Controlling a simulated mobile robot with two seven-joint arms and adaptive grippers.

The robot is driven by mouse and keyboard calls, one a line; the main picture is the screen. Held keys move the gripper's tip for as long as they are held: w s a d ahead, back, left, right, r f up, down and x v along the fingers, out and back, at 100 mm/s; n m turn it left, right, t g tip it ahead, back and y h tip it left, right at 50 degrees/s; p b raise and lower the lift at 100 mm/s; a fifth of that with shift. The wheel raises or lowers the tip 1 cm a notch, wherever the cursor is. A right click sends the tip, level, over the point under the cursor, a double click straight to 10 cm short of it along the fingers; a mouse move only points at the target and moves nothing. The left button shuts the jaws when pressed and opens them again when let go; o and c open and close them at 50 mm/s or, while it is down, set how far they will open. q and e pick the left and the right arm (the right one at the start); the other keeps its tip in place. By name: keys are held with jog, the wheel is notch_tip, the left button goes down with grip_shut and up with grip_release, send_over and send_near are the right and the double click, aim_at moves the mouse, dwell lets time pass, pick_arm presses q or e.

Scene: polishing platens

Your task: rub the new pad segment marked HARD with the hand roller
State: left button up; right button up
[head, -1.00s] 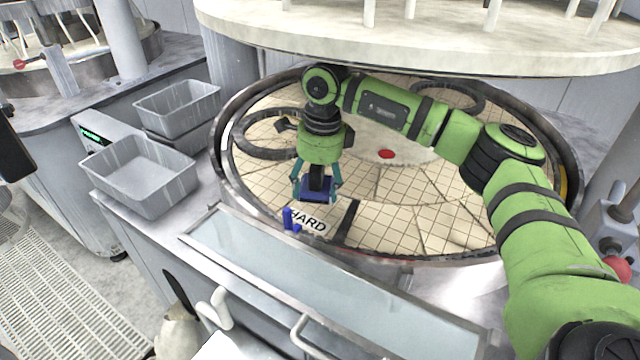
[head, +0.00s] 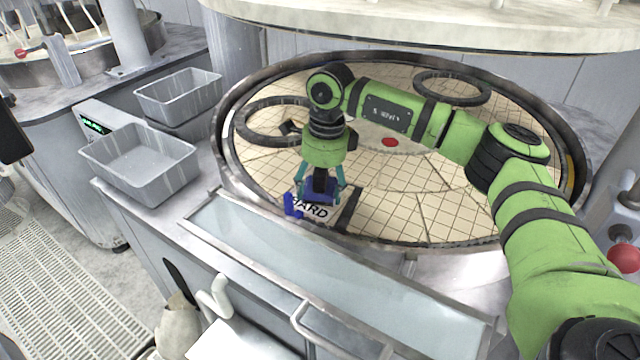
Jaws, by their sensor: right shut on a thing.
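My right gripper (head: 321,184) points down over the platen's near left part. Its teal fingers are shut on the hand roller (head: 318,196), a blue piece with a black upper part. The HARD pad segment (head: 317,212) is cream with black lettering and lies at the platen's near rim. The roller is at the far edge of the lettering, and the first letter is partly covered. I cannot tell whether the roller touches the segment. A small blue L-shaped piece (head: 292,206) stands at the segment's left. My left gripper is not in view.
The round platen (head: 440,205) has a raised metal rim and gridded cream pads. Dark rings (head: 262,136) lie on it, and a dark strip (head: 349,208) lies right of HARD. A large pale disc (head: 430,28) hangs above. Grey bins (head: 140,165) stand left.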

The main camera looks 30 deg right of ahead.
jog(key=shift+f+b, duration=0.75)
jog(key=shift+f, duration=0.25)
jog(key=shift+w, duration=0.1)
